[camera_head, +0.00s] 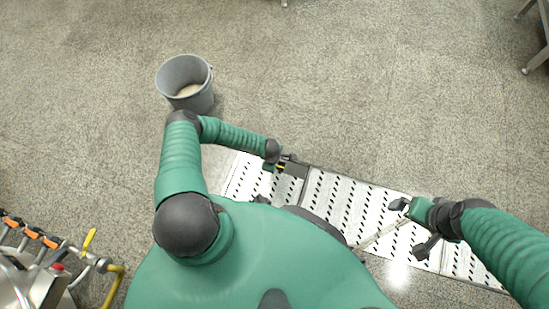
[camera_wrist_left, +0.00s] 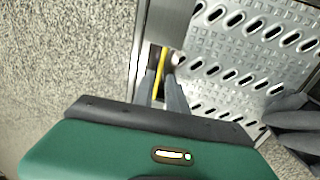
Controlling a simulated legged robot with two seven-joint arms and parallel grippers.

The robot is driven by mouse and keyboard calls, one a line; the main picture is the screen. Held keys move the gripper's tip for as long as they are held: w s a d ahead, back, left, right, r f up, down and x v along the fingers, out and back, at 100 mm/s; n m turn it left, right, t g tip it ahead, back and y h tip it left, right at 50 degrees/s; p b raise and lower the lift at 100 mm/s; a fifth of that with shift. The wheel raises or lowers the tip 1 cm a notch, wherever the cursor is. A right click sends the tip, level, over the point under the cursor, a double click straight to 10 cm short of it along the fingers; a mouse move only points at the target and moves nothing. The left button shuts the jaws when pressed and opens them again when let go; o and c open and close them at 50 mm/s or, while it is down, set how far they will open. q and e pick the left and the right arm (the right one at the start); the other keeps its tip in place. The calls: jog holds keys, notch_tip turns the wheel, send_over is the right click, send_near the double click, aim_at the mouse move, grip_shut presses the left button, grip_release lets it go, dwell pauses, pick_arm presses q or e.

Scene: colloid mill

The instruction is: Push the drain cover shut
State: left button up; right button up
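The drain cover (camera_head: 340,203) is a row of shiny perforated metal plates set in the floor, running from centre-left to lower right. It also shows in the left wrist view (camera_wrist_left: 235,62). My left gripper (camera_head: 290,165) is low at the far edge of the cover, beside a plain grey metal piece (camera_wrist_left: 168,22). In the left wrist view my left gripper's fingers (camera_wrist_left: 162,80) are slightly apart, with a dark slot and a yellow strip beyond them. Whether they touch the metal is unclear. My right gripper (camera_head: 398,205) hangs over the right part of the cover; its finger gap is not clear.
A grey bucket (camera_head: 200,98) with pale contents stands on the floor beyond my left arm. Machine piping with a yellow handle (camera_head: 90,240) is at lower left. Metal legs (camera_head: 537,62) stand at upper right. The speckled floor (camera_head: 370,90) beyond the cover is clear.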

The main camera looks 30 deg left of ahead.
pick_arm(q)
jog(key=shift+w+f+b, duration=0.15)
jog(key=shift+f+b, duration=0.05)
jog(key=shift+f, duration=0.45)
jog(key=shift+w+f+b, duration=0.15)
jog(key=shift+f+b, duration=0.05)
jog(key=shift+f, duration=0.4)
grip_shut()
dwell(0.4)
